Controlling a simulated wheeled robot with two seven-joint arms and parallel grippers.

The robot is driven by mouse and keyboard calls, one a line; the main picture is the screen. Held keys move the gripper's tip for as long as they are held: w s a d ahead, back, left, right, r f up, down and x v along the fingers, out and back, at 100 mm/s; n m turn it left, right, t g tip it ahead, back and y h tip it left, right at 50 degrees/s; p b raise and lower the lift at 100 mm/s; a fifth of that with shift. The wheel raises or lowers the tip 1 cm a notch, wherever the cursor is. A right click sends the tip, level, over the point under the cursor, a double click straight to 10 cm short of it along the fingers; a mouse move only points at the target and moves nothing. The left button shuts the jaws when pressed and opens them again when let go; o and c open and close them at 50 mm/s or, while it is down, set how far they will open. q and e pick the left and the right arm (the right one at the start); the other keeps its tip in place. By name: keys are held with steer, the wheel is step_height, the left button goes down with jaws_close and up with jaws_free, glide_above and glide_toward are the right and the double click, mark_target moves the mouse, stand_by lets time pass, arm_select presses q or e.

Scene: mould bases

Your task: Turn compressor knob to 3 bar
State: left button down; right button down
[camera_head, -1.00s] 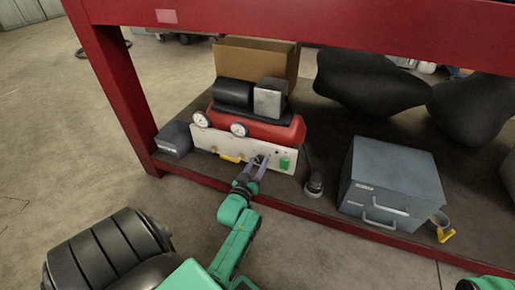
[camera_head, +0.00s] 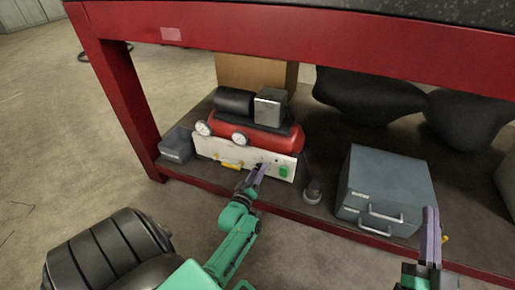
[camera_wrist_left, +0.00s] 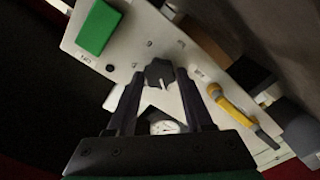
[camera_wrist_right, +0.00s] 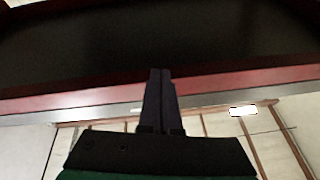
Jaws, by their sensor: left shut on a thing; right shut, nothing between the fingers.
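The red compressor (camera_head: 270,137) stands on the lower shelf with a white front panel (camera_head: 212,148). Two round gauges (camera_head: 240,139) sit above the panel. In the left wrist view the dark knob (camera_wrist_left: 159,73) with a pale pointer line sits on the white panel among small marks too small to read. My left gripper (camera_wrist_left: 160,85) is shut on the knob, one finger on each side. It also shows at the panel in the head view (camera_head: 262,170). My right gripper (camera_head: 431,210) is shut and empty, raised in front of the grey drawer box.
A green switch (camera_wrist_left: 98,27) and a yellow handle (camera_wrist_left: 232,104) are on the panel near the knob. The grey drawer box (camera_head: 390,180) stands to the right on the shelf. The red bench beam (camera_head: 300,25) runs above. A cardboard box (camera_head: 255,72) is behind the compressor.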

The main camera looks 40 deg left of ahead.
arm_select(q)
steer(key=shift+n, duration=0.5)
arm_select(e)
step_height(320, 180, down, 6)
steer(key=s+g, duration=0.1)
steer(key=g, duration=0.1)
steer(key=shift+a, duration=0.3)
arm_select(q)
steer(key=shift+c, duration=1.5)
jaws_free()
steer(key=shift+s, duration=0.1)
